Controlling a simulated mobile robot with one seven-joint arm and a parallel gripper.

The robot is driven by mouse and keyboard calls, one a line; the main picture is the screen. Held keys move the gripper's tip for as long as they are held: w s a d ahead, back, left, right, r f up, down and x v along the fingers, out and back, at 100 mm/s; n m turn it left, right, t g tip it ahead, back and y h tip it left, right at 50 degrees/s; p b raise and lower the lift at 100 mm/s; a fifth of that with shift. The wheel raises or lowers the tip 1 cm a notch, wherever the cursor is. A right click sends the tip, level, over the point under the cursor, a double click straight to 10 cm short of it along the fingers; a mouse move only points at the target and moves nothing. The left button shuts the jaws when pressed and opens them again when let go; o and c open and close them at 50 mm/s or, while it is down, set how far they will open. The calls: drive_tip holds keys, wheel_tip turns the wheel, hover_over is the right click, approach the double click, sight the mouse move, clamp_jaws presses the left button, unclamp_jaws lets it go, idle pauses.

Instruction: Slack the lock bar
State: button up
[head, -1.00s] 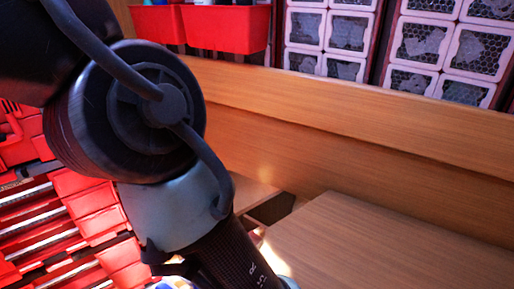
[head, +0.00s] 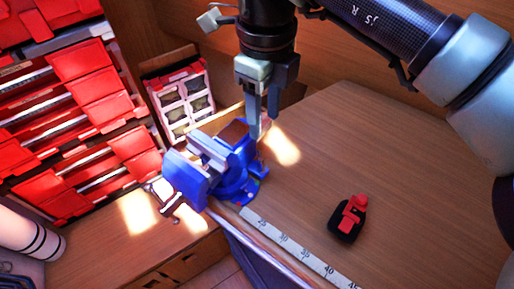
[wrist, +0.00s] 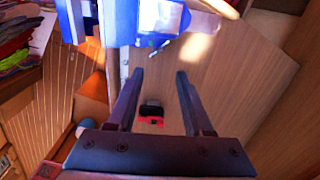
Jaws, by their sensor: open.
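A blue bench vise (head: 235,165) stands at the bench edge in the head view, with pale metal jaws. A metal bar with a screw end (head: 163,192) shows at its front left; I cannot tell whether this is the lock bar. My gripper (head: 264,122) points down just behind and right of the vise, and in the picture its fingers overlap the vise's right side. I cannot tell whether they touch it. In the wrist view the fingers (wrist: 160,75) are apart with nothing between them, and the blue vise (wrist: 112,20) lies at the top, beyond the fingertips.
A small black and red tool (head: 348,217) lies on the bench right of the vise. A measuring strip (head: 290,247) runs along the bench edge. Red bins (head: 85,140) stand at the left, and a red-framed organiser (head: 182,100) stands behind the vise. The bench's right side is mostly clear.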

sight(262, 158)
wheel_tip(262, 158, down, 12)
drive_tip(key=p, duration=0.3)
drive_tip(key=shift+a+f, duration=0.15)
drive_tip(key=shift+c, duration=0.3)
clamp_jaws()
